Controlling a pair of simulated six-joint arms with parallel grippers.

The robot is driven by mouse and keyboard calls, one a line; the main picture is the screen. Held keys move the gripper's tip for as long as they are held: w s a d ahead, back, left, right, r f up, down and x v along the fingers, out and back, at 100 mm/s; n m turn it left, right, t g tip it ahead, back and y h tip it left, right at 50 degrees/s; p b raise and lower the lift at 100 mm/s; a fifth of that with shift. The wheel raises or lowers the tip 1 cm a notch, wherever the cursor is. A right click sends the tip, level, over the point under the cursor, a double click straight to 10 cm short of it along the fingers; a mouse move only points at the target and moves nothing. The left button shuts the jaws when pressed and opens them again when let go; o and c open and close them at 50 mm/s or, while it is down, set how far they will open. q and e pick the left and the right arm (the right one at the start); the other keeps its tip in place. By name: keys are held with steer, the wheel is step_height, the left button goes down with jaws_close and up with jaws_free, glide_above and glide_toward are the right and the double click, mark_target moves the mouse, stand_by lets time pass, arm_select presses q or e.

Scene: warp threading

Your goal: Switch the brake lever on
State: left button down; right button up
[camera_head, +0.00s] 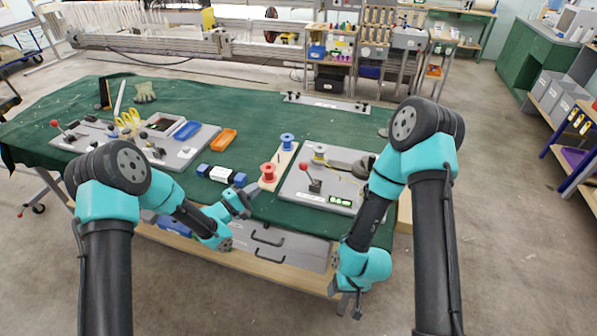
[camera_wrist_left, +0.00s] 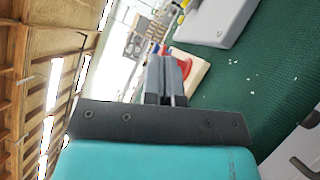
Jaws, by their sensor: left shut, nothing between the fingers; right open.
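A lever with a red knob (camera_head: 304,168) stands on a grey panel (camera_head: 292,188) at the right of the table. Another red-knobbed lever (camera_head: 56,124) stands on the grey board (camera_head: 72,142) at the far left; I cannot read a label naming either as the brake lever. My left gripper (camera_head: 247,198) is left of and nearer than the right panel, shut and empty; its fingers also show in the left wrist view (camera_wrist_left: 167,80). My right gripper (camera_head: 350,305) is open and empty, low in front of the table edge.
A red spool (camera_head: 268,172) and a blue spool (camera_head: 287,141) stand on a wooden base between the boards. An orange tray (camera_head: 223,140) sits behind.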

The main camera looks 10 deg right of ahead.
mark_target(310, 176)
arm_select(q)
steer(key=shift+s+d+g, duration=0.25)
steer(key=shift+d+g, duration=0.05)
steer(key=shift+d, duration=0.2)
steer(key=x, duration=1)
steer(key=shift+d+r, duration=0.15)
steer(key=shift+r, duration=0.1)
steer(key=shift+s+d+r, duration=0.2)
steer(key=shift+d, duration=0.3)
steer(key=shift+s+d+r, duration=0.2)
steer(key=shift+s+d, duration=0.05)
steer(key=shift+d, duration=0.25)
steer(key=shift+s+d+r, duration=0.2)
steer(key=shift+d, duration=0.4)
steer(key=shift+r+m, duration=0.1)
steer(key=shift+m, duration=0.2)
